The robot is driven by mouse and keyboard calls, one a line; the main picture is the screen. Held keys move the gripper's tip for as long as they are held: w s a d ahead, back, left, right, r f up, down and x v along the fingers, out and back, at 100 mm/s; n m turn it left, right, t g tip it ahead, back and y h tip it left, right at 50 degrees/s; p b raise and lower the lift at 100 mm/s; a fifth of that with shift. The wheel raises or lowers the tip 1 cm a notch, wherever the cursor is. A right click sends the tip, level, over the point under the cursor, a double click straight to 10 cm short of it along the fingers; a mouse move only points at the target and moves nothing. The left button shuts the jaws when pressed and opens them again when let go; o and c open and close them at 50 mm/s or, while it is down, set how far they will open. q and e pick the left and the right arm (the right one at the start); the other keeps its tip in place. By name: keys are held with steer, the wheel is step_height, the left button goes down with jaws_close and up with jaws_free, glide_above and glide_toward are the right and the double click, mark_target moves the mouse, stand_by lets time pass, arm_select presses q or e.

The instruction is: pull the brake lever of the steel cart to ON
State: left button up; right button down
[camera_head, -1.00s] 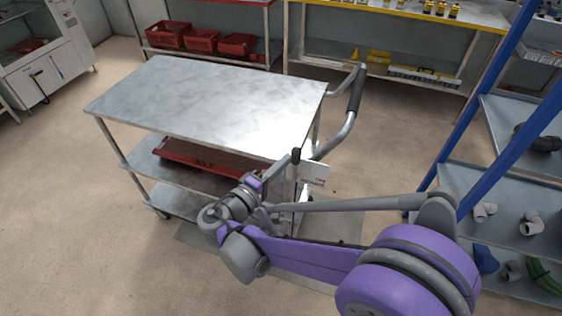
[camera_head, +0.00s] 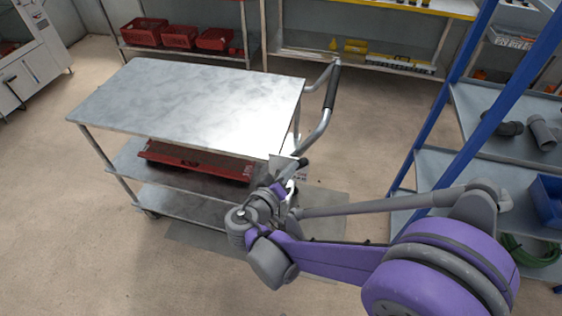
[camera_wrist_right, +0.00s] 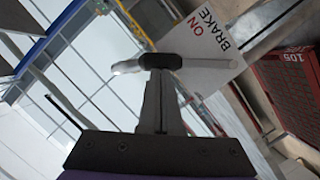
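The steel cart (camera_head: 190,95) stands left of centre in the head view. Its brake lever (camera_head: 303,161) has a black knob and leans to the right at the cart's handle end, beside a white sign (camera_head: 300,175). The right wrist view shows the knob (camera_wrist_right: 175,62) at my fingertips and the sign (camera_wrist_right: 205,40) reading BRAKE ON behind it. My right gripper (camera_wrist_right: 160,78) appears shut on the lever; its tips are partly hidden behind my wrist in the head view. My left gripper is not in view.
The cart's push handle (camera_head: 331,88) rises just behind the lever. A blue-framed shelf (camera_head: 425,165) with pipe fittings stands close on the right. A red tray (camera_head: 196,160) lies on the cart's middle shelf. Open floor (camera_head: 90,235) lies at the front left.

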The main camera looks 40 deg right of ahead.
steer(key=shift+s+d+f+m+y, duration=0.3)
steer(key=shift+s+d+f+m, duration=0.15)
steer(key=shift+s+d+m, duration=0.2)
steer(key=shift+s+d+f+m+t+y, duration=0.2)
steer(key=shift+s+d+f+m+t, duration=0.1)
steer(key=shift+s+f+m, duration=0.25)
steer(key=shift+s+d+f+m+t+y, duration=0.2)
steer(key=shift+s+d+f+m, duration=0.15)
steer(key=shift+f, duration=0.4)
steer(key=shift+w, duration=0.1)
